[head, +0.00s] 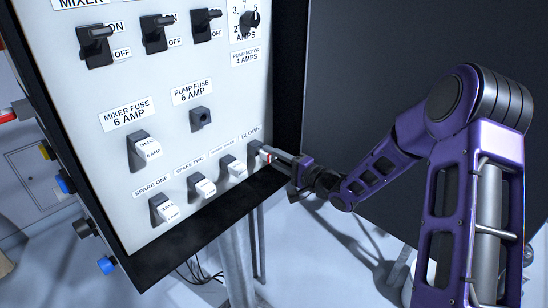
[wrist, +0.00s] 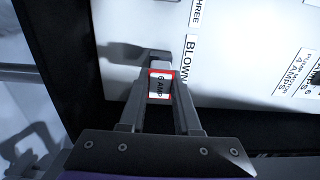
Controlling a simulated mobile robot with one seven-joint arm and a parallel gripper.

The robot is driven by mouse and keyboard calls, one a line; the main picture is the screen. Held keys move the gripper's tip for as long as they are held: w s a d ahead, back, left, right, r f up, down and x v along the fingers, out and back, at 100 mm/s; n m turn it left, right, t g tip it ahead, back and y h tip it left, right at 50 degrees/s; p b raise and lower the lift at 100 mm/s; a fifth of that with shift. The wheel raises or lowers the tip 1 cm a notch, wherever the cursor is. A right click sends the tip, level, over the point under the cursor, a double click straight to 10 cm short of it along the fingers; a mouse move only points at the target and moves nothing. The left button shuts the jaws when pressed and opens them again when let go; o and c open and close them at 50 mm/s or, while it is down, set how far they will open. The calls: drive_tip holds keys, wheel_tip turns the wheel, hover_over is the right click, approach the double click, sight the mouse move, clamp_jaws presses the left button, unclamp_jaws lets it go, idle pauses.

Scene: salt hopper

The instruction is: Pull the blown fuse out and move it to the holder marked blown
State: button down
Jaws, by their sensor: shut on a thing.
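The fuse (wrist: 160,86), white with a red edge and a 6 AMP label, is between my gripper's fingers in the wrist view. My gripper (head: 272,156) is shut on it at the blown holder, at the lower right of the panel. The blown label (head: 251,133) sits just above that holder. The fuse (head: 265,155) is mostly covered by the fingers in the head view. I cannot tell how far it is seated in the holder. The pump fuse holder (head: 201,119) is dark and empty.
The mixer fuse (head: 143,151) and the spare fuses one (head: 163,209), two (head: 202,186) and three (head: 233,168) sit in their holders, the spares left of my gripper. Switches (head: 155,33) line the panel top. The dark panel edge (head: 287,80) is close to my gripper.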

sight(273, 157)
drive_tip(key=shift+x, duration=0.8)
drive_tip(key=shift+c, duration=0.3)
unclamp_jaws()
idle(0.4)
drive_tip(key=shift+d, duration=0.1)
drive_tip(key=shift+p+v, duration=0.95)
drive_tip(key=shift+v, duration=1.85)
drive_tip(key=shift+s+d, duration=0.1)
drive_tip(key=shift+s, duration=0.1)
